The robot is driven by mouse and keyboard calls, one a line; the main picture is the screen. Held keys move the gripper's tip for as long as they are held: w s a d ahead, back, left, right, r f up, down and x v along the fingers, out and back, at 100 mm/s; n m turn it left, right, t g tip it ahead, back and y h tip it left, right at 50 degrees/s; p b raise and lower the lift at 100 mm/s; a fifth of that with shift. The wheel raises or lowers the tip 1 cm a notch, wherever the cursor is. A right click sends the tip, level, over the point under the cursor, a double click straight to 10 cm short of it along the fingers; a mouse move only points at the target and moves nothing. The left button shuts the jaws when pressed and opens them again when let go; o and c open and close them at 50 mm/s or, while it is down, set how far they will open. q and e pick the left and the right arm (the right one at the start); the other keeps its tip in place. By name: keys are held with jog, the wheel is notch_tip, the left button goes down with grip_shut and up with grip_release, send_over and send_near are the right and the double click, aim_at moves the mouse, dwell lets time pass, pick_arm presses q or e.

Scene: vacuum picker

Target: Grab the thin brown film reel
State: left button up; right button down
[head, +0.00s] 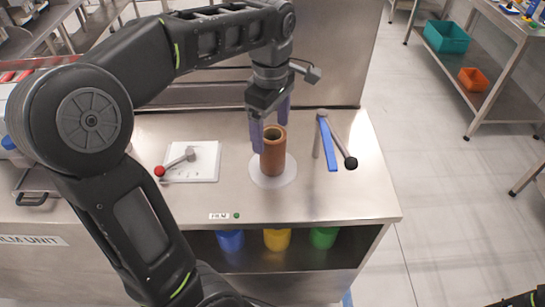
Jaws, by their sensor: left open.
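The brown film reel (272,152) is an upright, narrow hollow cylinder. It stands on a white round plate (272,178) on the steel worktop. My left gripper (270,127) points down at the reel's top, its two purple fingers apart. One finger is at the reel's left side and the other is behind its upper right. I cannot tell whether either finger touches the reel. My right gripper does not show clearly; only a dark piece of my body is at the bottom right corner.
A white square plate (207,165) with a red-knobbed lever (176,163) lies left of the reel. A blue bar (327,147) and a black-knobbed lever (340,142) are to its right. Blue, yellow and green containers (277,239) sit below the worktop (345,205). The right front worktop is clear.

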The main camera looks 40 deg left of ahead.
aim_at(271, 151)
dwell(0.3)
pick_arm(q)
jog(key=shift+f, duration=1.3)
jog(key=shift+w+a+f+p, duration=0.15)
jog(key=shift+f+p, duration=0.4)
jog(key=shift+f, duration=2.1)
jog(key=shift+c, duration=0.2)
jog(key=c, duration=1.6)
jog(key=shift+r, duration=0.15)
notch_tip(271, 151, up, 10)
jog(key=shift+f+b, duration=0.1)
jog(key=shift+b, duration=0.2)
